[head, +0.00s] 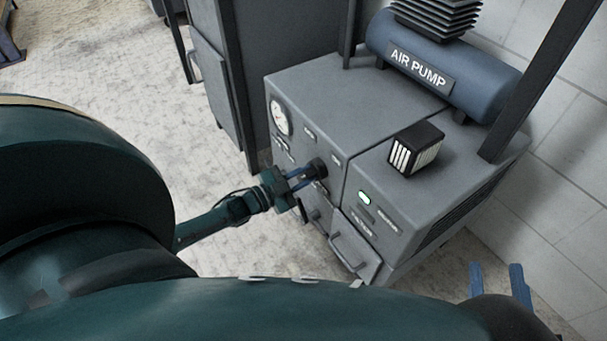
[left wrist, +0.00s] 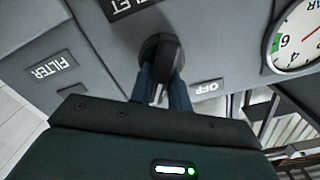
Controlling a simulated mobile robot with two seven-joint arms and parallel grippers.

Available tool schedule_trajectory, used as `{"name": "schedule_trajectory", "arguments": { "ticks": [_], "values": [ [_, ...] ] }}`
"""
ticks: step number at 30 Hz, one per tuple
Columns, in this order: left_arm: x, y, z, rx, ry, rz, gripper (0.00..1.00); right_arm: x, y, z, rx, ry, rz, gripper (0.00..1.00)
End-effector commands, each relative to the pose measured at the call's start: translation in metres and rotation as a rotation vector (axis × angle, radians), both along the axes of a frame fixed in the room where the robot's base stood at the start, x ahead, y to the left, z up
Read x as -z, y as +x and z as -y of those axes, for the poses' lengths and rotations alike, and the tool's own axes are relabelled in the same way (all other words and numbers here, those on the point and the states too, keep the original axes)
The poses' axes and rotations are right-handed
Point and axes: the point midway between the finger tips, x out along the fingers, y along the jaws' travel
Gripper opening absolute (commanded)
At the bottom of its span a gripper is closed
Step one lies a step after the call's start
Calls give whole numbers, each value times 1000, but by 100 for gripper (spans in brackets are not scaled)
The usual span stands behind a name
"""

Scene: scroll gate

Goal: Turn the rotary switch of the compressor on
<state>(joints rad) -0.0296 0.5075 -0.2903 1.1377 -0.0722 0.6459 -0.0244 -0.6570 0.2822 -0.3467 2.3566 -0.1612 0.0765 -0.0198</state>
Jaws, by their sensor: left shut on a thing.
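The compressor (head: 340,95) is a grey cabinet with a blue tank labelled AIR PUMP on top. Its rotary switch (head: 319,167) is a dark round knob on the front panel. My left gripper (head: 309,173) reaches it from the left, its blue fingers shut on the knob. In the left wrist view the black switch (left wrist: 161,50) sits between the fingertips (left wrist: 161,80), beside an OFF label (left wrist: 207,87). The fingers hide part of the knob. My right gripper (head: 515,286) is at the lower right, away from the compressor, its blue fingers apart and empty.
A round gauge (head: 280,117) is left of the switch. A dark cabinet (head: 228,80) stands behind on the left. A white wall (head: 565,150) is on the right.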

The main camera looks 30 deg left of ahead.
Motion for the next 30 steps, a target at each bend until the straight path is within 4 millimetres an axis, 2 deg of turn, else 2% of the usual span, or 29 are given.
{"name": "schedule_trajectory", "arguments": {
  "ticks": [21,22,30],
  "values": [
    [1,-1,0,1,68,26,0,-2,0,0,1,1,2,36],
    [1,-1,0,1,68,26,21,-2,0,0,1,1,2,36],
    [1,-1,0,0,66,26,40,-2,0,0,1,1,2,36]
  ]
}}
